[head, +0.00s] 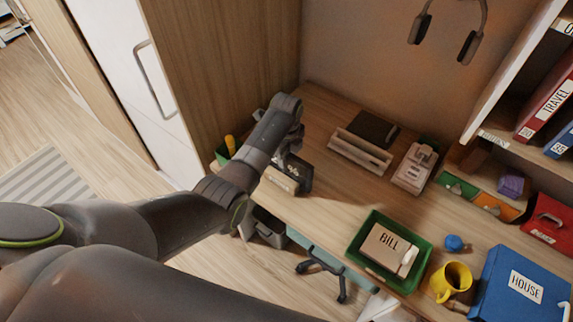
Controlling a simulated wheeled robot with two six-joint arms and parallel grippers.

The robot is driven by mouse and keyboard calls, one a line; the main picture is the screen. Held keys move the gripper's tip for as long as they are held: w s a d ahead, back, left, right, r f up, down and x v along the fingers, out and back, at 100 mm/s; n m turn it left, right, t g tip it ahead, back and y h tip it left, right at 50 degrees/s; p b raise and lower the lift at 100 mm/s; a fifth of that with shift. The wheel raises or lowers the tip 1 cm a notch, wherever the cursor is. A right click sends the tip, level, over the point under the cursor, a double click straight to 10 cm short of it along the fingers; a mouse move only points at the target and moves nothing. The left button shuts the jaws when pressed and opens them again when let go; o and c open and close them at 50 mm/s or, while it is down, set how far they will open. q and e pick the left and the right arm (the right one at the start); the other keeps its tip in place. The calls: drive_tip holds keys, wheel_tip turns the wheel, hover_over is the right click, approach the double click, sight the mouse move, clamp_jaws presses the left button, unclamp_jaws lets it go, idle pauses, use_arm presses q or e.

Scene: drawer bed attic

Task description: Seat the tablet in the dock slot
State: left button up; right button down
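A pale wooden holder (359,152) with a long groove stands at the back of the desk; it looks like the dock. A dark flat panel (371,129), probably the tablet, shows directly behind it. I cannot tell whether the panel's lower edge is in the groove or behind it. My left gripper (279,162) points down over the desk's left part, left of the holder and apart from it. It is small and dark here, close above a wooden box with dark contents, and its fingers are partly hidden by my arm. My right gripper is out of view.
The wooden box (281,183) sits at the desk's left front edge. A pale device (414,167) stands right of the holder. A green tray (364,265) with a BILL box, a yellow mug (450,281) and a blue HOUSE binder (521,287) fill the right. The desk's middle is clear.

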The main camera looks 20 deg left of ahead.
use_arm(q)
clamp_jaws()
drive_tip(key=shift+r, duration=0.1)
